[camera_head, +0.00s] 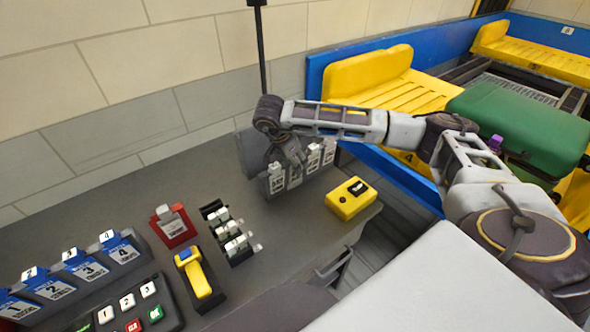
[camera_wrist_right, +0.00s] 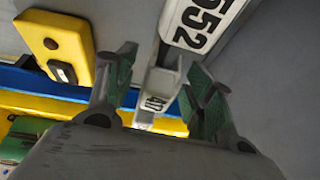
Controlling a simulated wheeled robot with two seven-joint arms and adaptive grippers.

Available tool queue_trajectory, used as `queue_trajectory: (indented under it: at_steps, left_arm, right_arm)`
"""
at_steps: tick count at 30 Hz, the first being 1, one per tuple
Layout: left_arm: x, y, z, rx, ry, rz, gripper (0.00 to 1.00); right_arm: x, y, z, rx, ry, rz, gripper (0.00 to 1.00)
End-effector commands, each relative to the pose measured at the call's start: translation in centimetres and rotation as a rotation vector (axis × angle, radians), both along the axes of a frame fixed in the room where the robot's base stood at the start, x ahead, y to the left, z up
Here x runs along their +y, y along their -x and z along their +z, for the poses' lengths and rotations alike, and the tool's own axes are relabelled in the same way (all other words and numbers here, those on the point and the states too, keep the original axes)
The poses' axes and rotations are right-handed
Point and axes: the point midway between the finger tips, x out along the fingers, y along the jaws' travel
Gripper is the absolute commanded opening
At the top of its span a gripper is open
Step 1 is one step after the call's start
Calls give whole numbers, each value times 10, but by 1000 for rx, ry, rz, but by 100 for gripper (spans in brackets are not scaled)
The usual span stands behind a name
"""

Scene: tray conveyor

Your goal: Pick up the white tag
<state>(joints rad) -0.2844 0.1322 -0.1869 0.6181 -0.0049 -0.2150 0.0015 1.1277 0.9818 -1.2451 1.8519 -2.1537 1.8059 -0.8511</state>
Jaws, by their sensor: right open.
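White tags (camera_head: 276,181) with dark print stand in a row on a grey holder at the back right of the table. My right gripper (camera_head: 291,156) reaches down over this row from behind. In the right wrist view my right gripper (camera_wrist_right: 160,88) is open, with green-padded fingers on either side of a small white tag (camera_wrist_right: 157,83). The fingers look apart from this tag. A larger white label reading 552 (camera_wrist_right: 203,22) is just above it. Which head-view tag lies between the fingers is hard to tell. My left gripper is out of view.
A yellow box with a black switch (camera_head: 350,198) stands right of the holder. A red tag stand (camera_head: 173,227), white-levered switches (camera_head: 233,240), a yellow-handled device (camera_head: 199,277), blue numbered blocks (camera_head: 88,268) and a button panel (camera_head: 130,303) fill the left. A green case (camera_head: 520,125) lies at right.

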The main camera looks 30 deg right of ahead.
Motion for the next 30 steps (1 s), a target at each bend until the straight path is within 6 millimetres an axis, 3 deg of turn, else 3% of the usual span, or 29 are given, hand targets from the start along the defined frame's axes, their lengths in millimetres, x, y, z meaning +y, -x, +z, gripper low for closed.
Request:
queue_trajectory:
  at_steps: [2,13,23,30]
  left_arm:
    - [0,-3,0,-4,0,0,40]
    - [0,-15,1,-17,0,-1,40]
    - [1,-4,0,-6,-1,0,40]
    - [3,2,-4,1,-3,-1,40]
  right_arm:
    - [0,0,0,0,0,0,51]
    - [0,0,0,0,0,0,4]
    - [0,0,2,-1,0,-1,3]
    - [0,3,14,-4,0,1,3]
